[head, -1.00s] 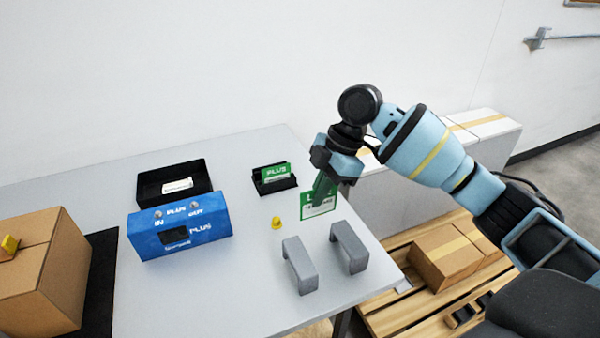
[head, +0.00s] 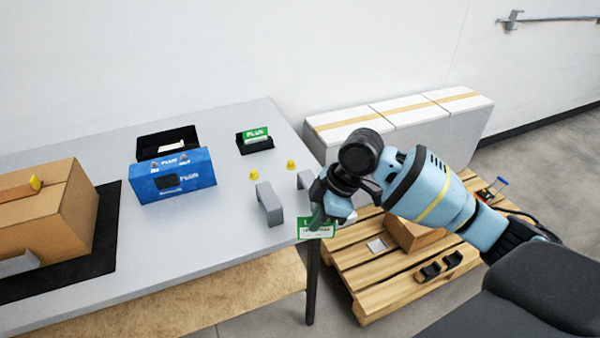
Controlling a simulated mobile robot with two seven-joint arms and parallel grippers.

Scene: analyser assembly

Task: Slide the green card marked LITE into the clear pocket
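The green and white card (head: 316,228) is in my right gripper (head: 318,218), which appears shut on its upper edge. Its heading starts with "L"; the rest is too small or covered to read. The card hangs at the table's right front edge, in front of the table leg. Another green card, marked PLUS (head: 256,134), stands in a black holder (head: 258,146) at the back of the table. I cannot make out the clear pocket with certainty. My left gripper is not in view.
A blue device (head: 172,182) stands before a black tray (head: 150,146). Two yellow knobs (head: 254,175) and grey handles (head: 269,206) lie near my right gripper. A cardboard box (head: 50,215) stands at left.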

